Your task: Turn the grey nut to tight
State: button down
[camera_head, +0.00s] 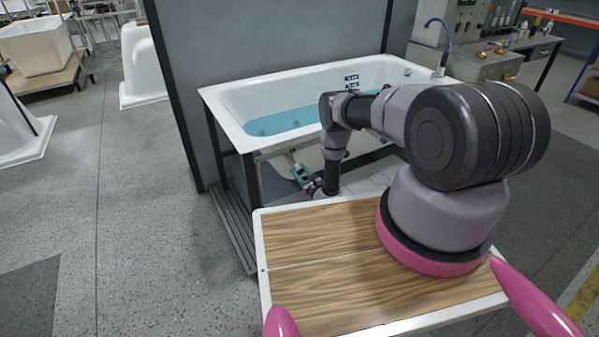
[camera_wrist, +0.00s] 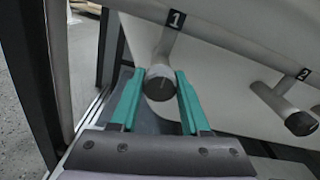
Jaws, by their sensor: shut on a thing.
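The grey nut (camera_wrist: 159,85) is a dark grey round end on a short light pipe marked 1, under the white tub shell, in the middle of the wrist view. My gripper (camera_wrist: 159,76) has its two teal fingers on either side of this end, shut on it. A thin mark shows on its face, but how tight it is cannot be told. In the head view my gripper (camera_head: 300,172) reaches below the tub's front rim, and the nut cannot be made out there.
A second pipe end (camera_wrist: 301,123), marked 2, hangs to the right. A dark frame post (camera_wrist: 108,50) stands close on the left. A wood-topped board (camera_head: 310,235) lies in front.

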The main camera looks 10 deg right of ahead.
jog(key=m, duration=0.3)
jog(key=shift+d+m, duration=0.15)
jog(key=shift+m, duration=0.25)
jog(key=m, duration=0.5)
jog(key=shift+m, duration=0.3)
jog(key=m, duration=0.4)
jog(key=shift+m, duration=2.3)
jog(key=shift+f, duration=0.1)
jog(key=shift+s, duration=0.1)
jog(key=shift+c, duration=1.9)
grip_release()
